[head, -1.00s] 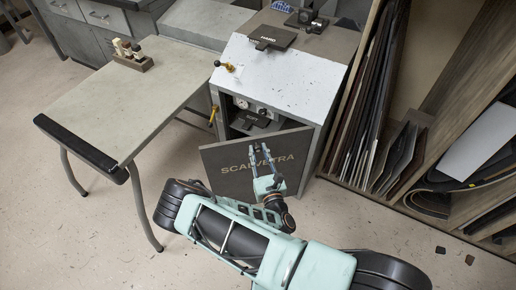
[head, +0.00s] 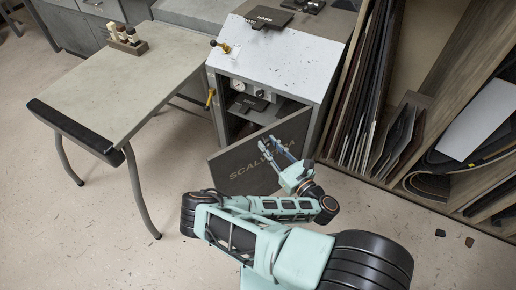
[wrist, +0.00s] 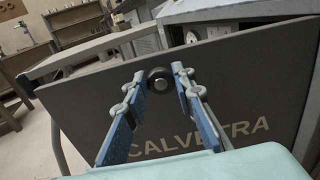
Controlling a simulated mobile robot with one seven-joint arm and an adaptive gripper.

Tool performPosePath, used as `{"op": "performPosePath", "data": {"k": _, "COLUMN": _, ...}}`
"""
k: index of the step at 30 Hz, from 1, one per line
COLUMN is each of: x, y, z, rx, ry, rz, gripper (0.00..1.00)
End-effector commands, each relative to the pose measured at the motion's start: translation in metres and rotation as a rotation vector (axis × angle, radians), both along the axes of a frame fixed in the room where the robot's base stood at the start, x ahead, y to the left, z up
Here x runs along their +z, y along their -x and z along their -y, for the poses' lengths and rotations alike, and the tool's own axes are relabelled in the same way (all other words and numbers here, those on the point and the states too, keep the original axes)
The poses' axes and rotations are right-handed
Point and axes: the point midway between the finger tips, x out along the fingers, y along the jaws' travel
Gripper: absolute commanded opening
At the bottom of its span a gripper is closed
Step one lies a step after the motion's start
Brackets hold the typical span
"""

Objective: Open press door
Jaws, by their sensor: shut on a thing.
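The press door (head: 240,170) is a dark grey panel with tan lettering. It stands ajar, its left edge swung out from the press (head: 277,58) and its right edge near the cabinet's front right side. In the wrist view, the door (wrist: 250,95) fills the middle, with a round black knob (wrist: 160,82) near its top edge. My gripper (head: 269,143) is at the door's upper part. In the wrist view, my gripper's fingers (wrist: 157,76) are shut on the knob, one on each side. The head view does not show the knob clearly.
A worktable (head: 125,80) with a dark front edge stands left of the press. A gauge (head: 238,85) and a dark plate (head: 250,104) show inside the opening. A rack of upright sheets (head: 365,100) is close on the right.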

Motion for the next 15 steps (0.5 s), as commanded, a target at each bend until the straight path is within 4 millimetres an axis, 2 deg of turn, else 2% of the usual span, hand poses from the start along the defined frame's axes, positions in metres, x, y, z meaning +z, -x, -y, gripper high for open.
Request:
{"op": "performPosePath", "data": {"k": 6, "x": -0.0006, "y": 0.0005, "z": 0.0085, "rx": 0.005, "ry": 0.0, "rz": -0.001, "gripper": 0.0}}
{"op": "performPosePath", "data": {"k": 15, "x": 0.0, "y": 0.0004, "z": 0.0087, "rx": 0.006, "ry": 0.0, "rz": -0.001, "gripper": 0.0}}
